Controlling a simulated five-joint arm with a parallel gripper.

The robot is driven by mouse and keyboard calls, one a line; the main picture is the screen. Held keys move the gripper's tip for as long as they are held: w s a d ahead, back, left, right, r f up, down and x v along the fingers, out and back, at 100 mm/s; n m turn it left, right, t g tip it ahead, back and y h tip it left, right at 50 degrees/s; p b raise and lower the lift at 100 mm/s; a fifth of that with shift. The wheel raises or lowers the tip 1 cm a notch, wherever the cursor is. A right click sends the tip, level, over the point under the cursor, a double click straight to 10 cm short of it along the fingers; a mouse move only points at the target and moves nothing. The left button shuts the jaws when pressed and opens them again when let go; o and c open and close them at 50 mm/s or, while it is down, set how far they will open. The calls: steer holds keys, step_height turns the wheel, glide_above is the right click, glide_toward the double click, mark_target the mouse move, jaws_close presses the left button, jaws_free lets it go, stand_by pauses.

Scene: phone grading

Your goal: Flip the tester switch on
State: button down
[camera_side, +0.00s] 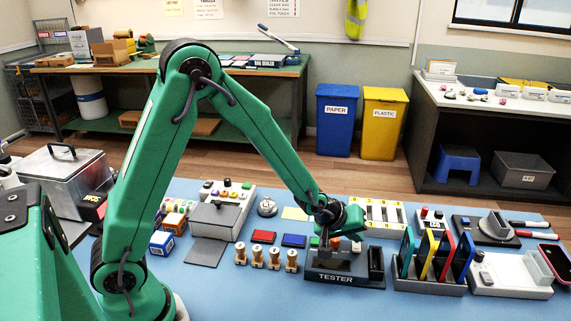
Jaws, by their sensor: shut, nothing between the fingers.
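The tester (345,278) is a dark grey box with a white "TESTER" label on its front, standing on the blue mat right of centre. My gripper (327,243) is shut and empty. It points down over the left part of the tester, at or just above its top. I cannot tell whether it touches. A small orange part (336,242) shows beside the fingers on the tester. The tester's switch is too small or hidden behind my gripper, so its position cannot be told.
Several wooden pegs (274,259) stand left of the tester. A rack with coloured slabs (428,285) stands close on its right. Red (263,237) and blue (294,241) pads lie behind left. A white slotted tray (384,215) stands behind. The mat's front is clear.

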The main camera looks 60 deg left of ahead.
mark_target(352, 246)
steer(key=shift+s+d+f, duration=0.1)
steer(key=shift+d+f, duration=0.05)
steer(key=shift+f, duration=0.35)
steer(key=shift+s+d+f, duration=0.1)
steer(key=shift+f, duration=0.4)
stand_by(2.2)
steer(key=shift+s+r, duration=0.1)
steer(key=shift+r, duration=0.05)
steer(key=shift+a+r, duration=0.15)
steer(key=shift+r, duration=0.1)
steer(key=shift+r, duration=0.15)
steer(key=shift+a+r, duration=0.1)
steer(key=shift+r, duration=0.25)
steer(key=shift+w+a+r, duration=0.1)
steer(key=shift+w+r, duration=0.1)
steer(key=shift+r, duration=0.9)
steer(key=shift+w+a+r, duration=0.1)
steer(key=shift+w+r, duration=0.05)
steer(key=shift+r, duration=0.9)
steer(key=shift+r, duration=0.1)
